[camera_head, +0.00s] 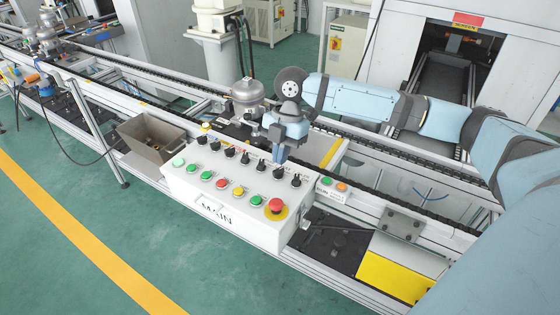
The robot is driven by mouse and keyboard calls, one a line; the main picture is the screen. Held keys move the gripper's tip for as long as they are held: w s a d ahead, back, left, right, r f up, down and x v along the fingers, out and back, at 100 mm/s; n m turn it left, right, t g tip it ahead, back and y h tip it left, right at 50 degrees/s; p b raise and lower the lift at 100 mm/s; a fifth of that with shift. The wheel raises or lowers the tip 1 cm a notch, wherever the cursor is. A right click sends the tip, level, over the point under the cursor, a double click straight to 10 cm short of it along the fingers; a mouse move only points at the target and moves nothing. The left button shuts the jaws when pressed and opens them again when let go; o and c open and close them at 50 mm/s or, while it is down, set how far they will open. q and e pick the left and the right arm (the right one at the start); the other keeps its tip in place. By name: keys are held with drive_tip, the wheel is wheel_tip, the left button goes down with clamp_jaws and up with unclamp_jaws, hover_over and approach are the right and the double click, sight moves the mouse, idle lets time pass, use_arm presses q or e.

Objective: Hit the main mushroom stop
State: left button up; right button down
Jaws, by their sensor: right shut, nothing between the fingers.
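The main mushroom stop (276,206) is a red mushroom button on a yellow ring. It sits at the right front corner of the white control box (208,204) marked MAIN. My right arm comes in from the right, and its light blue gripper (282,158) points down over the back edge of the box. The gripper is shut and empty, above and behind the red button and apart from it. My left gripper is not in view.
The box also carries black rotary switches (262,165) and several green, red and yellow buttons. A silver compressor (248,97) stands on the conveyor behind. A grey bin (150,136) is at the left. A smaller panel (334,188) with green and orange buttons sits to the right.

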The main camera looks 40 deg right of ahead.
sight(275, 203)
drive_tip(key=x, duration=0.3)
drive_tip(key=p+x, duration=0.1)
drive_tip(key=x, duration=0.6)
drive_tip(key=shift+d+f, duration=0.25)
drive_tip(key=shift+f, duration=0.7)
